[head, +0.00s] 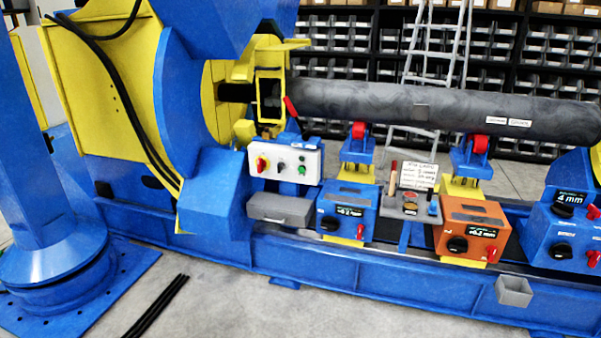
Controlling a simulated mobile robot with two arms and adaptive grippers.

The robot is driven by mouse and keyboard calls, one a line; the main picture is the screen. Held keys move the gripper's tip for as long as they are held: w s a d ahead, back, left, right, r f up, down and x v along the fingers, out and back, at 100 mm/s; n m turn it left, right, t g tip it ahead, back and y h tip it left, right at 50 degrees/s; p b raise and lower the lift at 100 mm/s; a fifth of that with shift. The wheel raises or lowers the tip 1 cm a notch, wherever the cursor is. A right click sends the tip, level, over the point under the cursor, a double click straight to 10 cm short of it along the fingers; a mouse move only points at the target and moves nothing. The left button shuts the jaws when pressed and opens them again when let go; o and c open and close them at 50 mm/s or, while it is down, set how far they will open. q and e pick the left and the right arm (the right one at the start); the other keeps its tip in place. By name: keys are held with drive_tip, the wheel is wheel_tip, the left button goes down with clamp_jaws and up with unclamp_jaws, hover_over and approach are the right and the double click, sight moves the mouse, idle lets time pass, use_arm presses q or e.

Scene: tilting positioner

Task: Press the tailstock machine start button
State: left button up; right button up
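A white control box (285,164) is mounted on the blue machine, left of centre. It carries a red and yellow knob (262,163), a black switch and a small green button (302,170) on its right side. At the right edge, a blue unit (568,232) has a "4 mm" display, a black knob and red controls, and is partly cut off. No label that I can read marks a tailstock start button. Neither of my grippers is in view.
A long dark grey pipe (450,109) runs from the yellow clamp to the right edge, above red rollers. A blue box (345,213) and an orange box (471,229) stand on the blue bed. A grey bin (514,291) hangs in front. The near floor is mostly clear, with black rods (160,306).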

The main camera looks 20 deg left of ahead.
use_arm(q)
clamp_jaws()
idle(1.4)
